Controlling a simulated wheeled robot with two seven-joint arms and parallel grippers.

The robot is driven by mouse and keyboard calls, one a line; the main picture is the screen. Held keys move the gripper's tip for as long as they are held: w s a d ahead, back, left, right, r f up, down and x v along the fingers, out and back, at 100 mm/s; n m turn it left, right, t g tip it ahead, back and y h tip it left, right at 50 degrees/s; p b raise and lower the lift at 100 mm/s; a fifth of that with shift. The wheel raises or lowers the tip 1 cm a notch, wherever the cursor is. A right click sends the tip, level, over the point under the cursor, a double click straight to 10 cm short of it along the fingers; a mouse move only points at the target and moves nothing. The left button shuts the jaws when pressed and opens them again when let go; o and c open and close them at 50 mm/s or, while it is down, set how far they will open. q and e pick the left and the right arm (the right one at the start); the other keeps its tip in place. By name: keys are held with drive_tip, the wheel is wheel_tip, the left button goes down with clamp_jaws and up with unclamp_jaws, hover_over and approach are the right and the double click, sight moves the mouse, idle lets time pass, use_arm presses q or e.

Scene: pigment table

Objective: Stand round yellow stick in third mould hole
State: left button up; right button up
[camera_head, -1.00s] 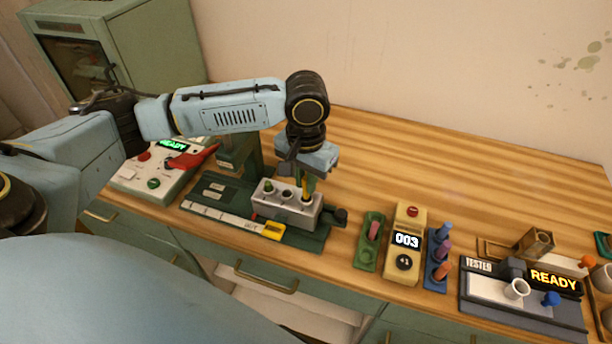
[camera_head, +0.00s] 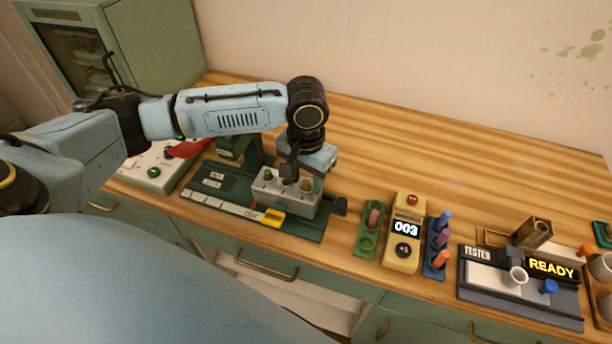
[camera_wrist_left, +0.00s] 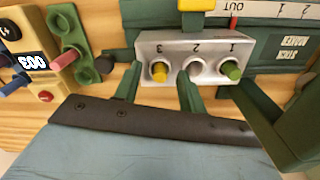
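The grey mould block (camera_head: 290,204) has three numbered holes and also shows in the left wrist view (camera_wrist_left: 215,82). The round yellow stick (camera_wrist_left: 159,72) stands in hole 3, with only its top part showing; in the head view (camera_head: 305,186) it is just under my gripper. A green stick (camera_wrist_left: 231,70) stands in hole 1. Hole 2 (camera_wrist_left: 197,72) looks empty. My left gripper (camera_wrist_left: 157,82) is open, its green fingers apart on either side of the yellow stick, with gaps between. In the head view, my left gripper (camera_head: 301,171) is above the mould. My right gripper is not in view.
The mould sits on a green stick-maker base (camera_head: 225,191) with a yellow slider (camera_head: 271,219). To the right stand a green holder (camera_head: 366,242) with a pink stick, a yellow counter (camera_head: 404,232) reading 003, a blue stick rack (camera_head: 432,262) and a tester (camera_head: 480,279).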

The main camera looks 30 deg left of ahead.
use_arm(q)
drive_tip(key=shift+r, duration=0.1)
wheel_tip(320, 180, up, 13)
drive_tip(key=p, duration=0.1)
idle(0.5)
idle(0.8)
